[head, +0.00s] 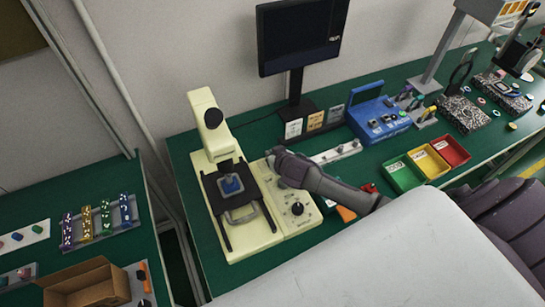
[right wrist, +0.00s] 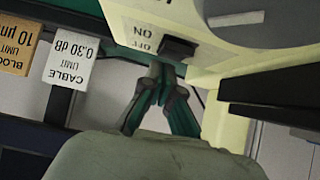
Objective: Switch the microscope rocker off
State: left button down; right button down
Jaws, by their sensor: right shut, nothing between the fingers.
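The cream microscope (head: 228,160) stands on the green bench, with a control box (head: 282,222) bearing a black knob along its right side. In the right wrist view the black rocker (right wrist: 178,48) sits on a cream panel next to the upside-down words ON and OFF. My right gripper (right wrist: 158,82) is shut and empty, its tips just below the rocker in that view; I cannot tell whether they touch it. In the head view my right gripper (head: 272,158) is at the far end of the control box, and the rocker is hidden. My left gripper is not in view.
A monitor (head: 302,35) stands behind, with label cards in front of its foot. A blue instrument (head: 378,118) and green, yellow and red bins (head: 402,173) are to the right. A cardboard box (head: 88,285) is on the left bench. My right arm crosses the bench.

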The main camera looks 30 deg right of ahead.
jog(key=shift+r, duration=0.1)
jog(key=shift+w+r+p, duration=0.1)
jog(key=shift+r+p, duration=0.4)
jog(key=r+p, duration=0.3)
jog(key=shift+w+d, duration=0.1)
jog(key=shift+w, duration=0.15)
jog(key=w+r+b+v, duration=0.1)
jog(key=v, duration=0.8)
jog(key=shift+s+r, duration=0.15)
jog(key=shift+r, duration=0.5)
